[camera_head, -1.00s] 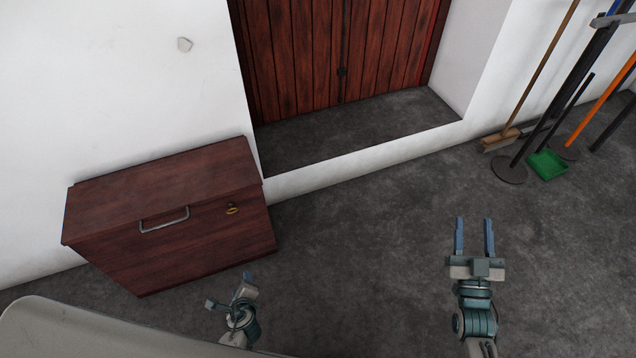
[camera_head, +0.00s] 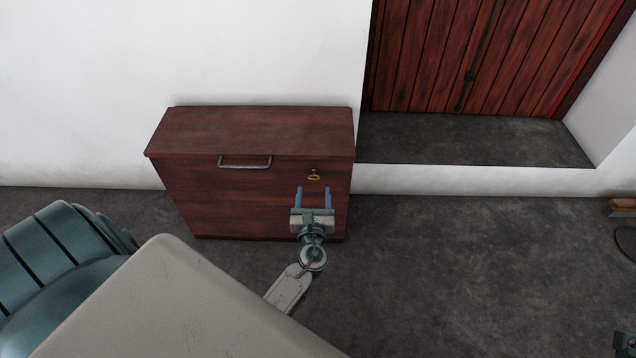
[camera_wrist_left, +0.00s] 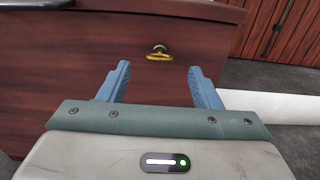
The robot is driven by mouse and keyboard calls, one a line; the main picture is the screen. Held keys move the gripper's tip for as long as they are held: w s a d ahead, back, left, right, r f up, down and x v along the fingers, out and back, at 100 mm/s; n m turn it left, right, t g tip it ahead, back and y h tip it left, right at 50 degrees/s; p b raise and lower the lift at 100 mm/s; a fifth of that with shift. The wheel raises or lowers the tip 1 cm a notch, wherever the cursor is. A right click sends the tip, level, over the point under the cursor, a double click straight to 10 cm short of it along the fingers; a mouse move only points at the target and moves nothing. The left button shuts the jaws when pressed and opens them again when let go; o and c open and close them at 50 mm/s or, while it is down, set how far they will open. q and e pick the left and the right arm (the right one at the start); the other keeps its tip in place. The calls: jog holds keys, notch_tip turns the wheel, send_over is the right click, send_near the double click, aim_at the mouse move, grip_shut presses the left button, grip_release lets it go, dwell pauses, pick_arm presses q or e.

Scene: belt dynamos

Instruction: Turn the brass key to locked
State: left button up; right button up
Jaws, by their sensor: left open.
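The brass key (camera_head: 314,177) sits in a lock on the upper right of the front of a dark red-brown wooden cabinet (camera_head: 230,195). In the left wrist view the key's bow (camera_wrist_left: 159,57) shows as a flat brass ring below a round metal lock, ahead of the fingers. My left gripper (camera_head: 314,192) is open and empty, with its blue fingers pointing at the cabinet front just below the key. In the left wrist view the fingers (camera_wrist_left: 158,85) are apart, on either side of the key's line. I cannot tell the exact gap to the key. My right gripper does not show clearly.
A metal handle (camera_head: 245,162) is on the cabinet front left of the key. A white wall (camera_head: 260,50) stands behind. A wooden door (camera_head: 470,55) is in a recess with a raised white step (camera_head: 450,180) at right.

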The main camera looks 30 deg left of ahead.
aim_at(314, 180)
pick_arm(q)
jog(key=x, duration=0.5)
jog(key=shift+f, duration=0.1)
jog(key=c, duration=1)
